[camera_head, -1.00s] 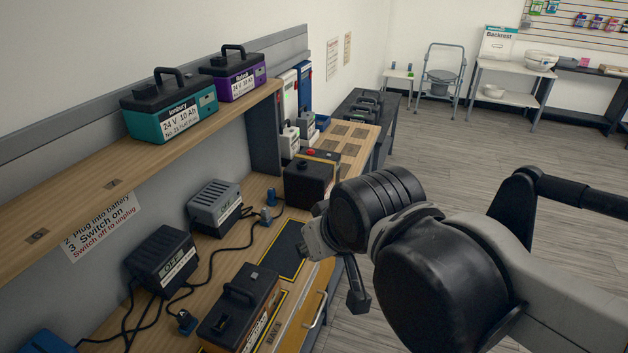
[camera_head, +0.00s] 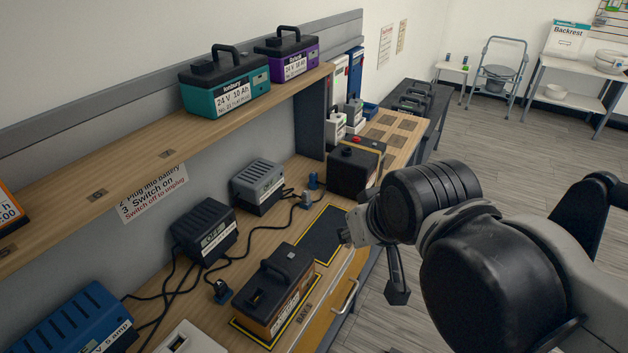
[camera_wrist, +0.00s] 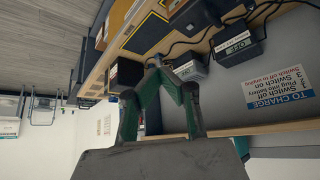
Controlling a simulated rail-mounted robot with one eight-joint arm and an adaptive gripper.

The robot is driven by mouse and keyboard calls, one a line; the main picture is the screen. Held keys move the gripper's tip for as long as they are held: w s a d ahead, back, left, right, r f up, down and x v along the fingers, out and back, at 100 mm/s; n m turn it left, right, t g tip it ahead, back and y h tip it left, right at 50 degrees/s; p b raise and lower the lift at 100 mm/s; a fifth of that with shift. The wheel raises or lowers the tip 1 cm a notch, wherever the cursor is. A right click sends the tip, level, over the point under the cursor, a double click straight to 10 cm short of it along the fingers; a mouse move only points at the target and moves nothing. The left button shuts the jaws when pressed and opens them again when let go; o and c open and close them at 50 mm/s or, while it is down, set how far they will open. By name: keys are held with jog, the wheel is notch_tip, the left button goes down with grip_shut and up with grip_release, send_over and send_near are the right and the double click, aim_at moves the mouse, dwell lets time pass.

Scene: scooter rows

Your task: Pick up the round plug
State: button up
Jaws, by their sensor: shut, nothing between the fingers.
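A dark blue plug (camera_head: 222,291) lies left of the orange-and-black battery. I cannot tell from their shapes here which one is round. My gripper (camera_wrist: 156,64) is shut and empty in the wrist view, its two green-grey fingers meeting at the tips. It points toward the bench and chargers, apart from the plugs as far as I can see.
Grey (camera_head: 258,187), black (camera_head: 204,231) and blue (camera_head: 81,319) chargers line the back, with loose cords between. The orange-and-black battery (camera_head: 274,291) stands at the front. A bare dark mat (camera_head: 322,236) lies beside it. The shelf (camera_head: 150,155) overhangs the bench.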

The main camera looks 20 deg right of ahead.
jog(key=o, duration=1)
jog(key=shift+w, duration=0.1)
